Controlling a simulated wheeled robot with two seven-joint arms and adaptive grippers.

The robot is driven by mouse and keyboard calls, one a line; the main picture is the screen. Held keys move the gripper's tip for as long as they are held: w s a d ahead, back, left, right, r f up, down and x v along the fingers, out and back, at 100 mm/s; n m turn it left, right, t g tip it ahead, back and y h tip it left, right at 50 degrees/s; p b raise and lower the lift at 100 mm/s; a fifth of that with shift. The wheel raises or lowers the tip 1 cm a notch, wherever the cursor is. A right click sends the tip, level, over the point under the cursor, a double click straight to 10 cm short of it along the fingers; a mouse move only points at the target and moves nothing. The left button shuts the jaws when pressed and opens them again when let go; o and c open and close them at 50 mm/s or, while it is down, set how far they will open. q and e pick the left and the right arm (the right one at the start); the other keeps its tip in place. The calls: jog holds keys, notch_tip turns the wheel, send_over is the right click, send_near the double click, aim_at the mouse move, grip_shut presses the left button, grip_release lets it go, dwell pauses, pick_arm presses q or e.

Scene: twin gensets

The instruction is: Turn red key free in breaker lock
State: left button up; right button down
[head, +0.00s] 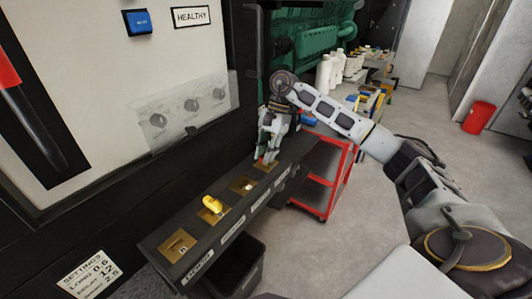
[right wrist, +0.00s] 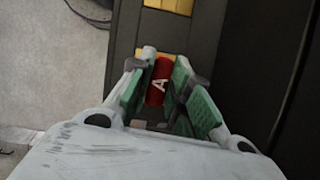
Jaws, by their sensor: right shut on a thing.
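My right gripper (head: 267,158) is at the far end of the dark lock shelf (head: 222,222), pointing down. In the right wrist view its green-padded fingers (right wrist: 165,92) are shut on the red key (right wrist: 158,82), which bears a white letter A. The key sits at the farthest brass lock plate (head: 261,168); how far it is turned is hard to tell. A yellow key (head: 212,204) stands in another brass plate (head: 212,214) nearer on the shelf. My left gripper is not in view.
The panel (head: 110,60) with a blue button (head: 137,22) and HEALTHY label (head: 191,16) rises behind the shelf. A black bin (head: 237,268) is below it. A red cart (head: 325,175) stands beyond the shelf's far end. Open floor (head: 420,110) lies right.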

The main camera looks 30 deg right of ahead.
jog(key=shift+n+g, duration=0.3)
jog(key=shift+n, duration=0.5)
jog(key=c, duration=1.3)
grip_release()
jog(key=shift+o, duration=0.2)
jog(key=shift+r+p, duration=2.1)
jog(key=shift+r, duration=1.7)
